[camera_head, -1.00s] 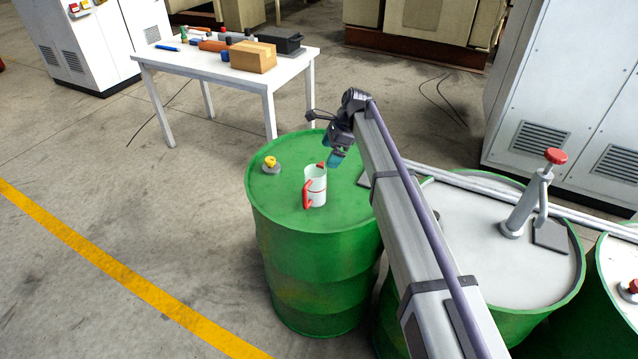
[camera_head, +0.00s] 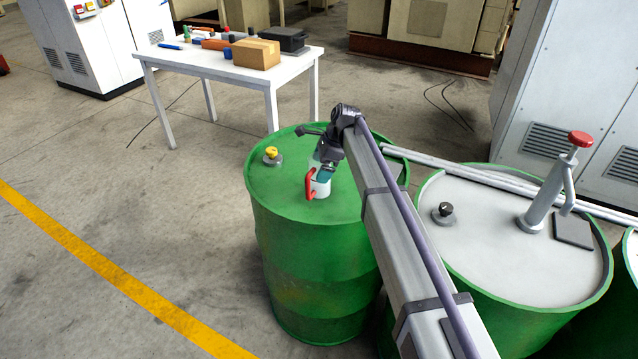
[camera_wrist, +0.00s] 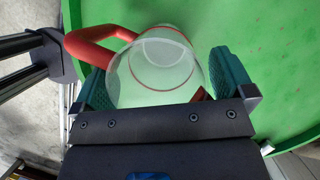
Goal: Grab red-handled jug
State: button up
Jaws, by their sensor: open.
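The red-handled jug (camera_head: 319,187) stands on the lid of the left green drum (camera_head: 283,199). It is pale and translucent, and its red handle faces left and toward the camera in the head view. My gripper (camera_head: 327,171) is over the jug and partly hides its top. In the wrist view the jug (camera_wrist: 155,72) lies between the two teal fingers of my gripper (camera_wrist: 155,85), with its red handle reaching out to the upper left. The fingers are spread on both sides of the jug. I cannot tell whether either one touches it.
A yellow-topped bung (camera_head: 271,154) is on the same lid, left of the jug. The drum to the right (camera_head: 480,250) carries a pump with a red knob (camera_head: 545,200), a black knob and a dark pad. A white table (camera_head: 200,65) with several items stands behind.

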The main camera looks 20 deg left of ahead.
jog(key=c, duration=1)
jog(key=shift+o, duration=0.2)
jog(key=shift+r, duration=0.2)
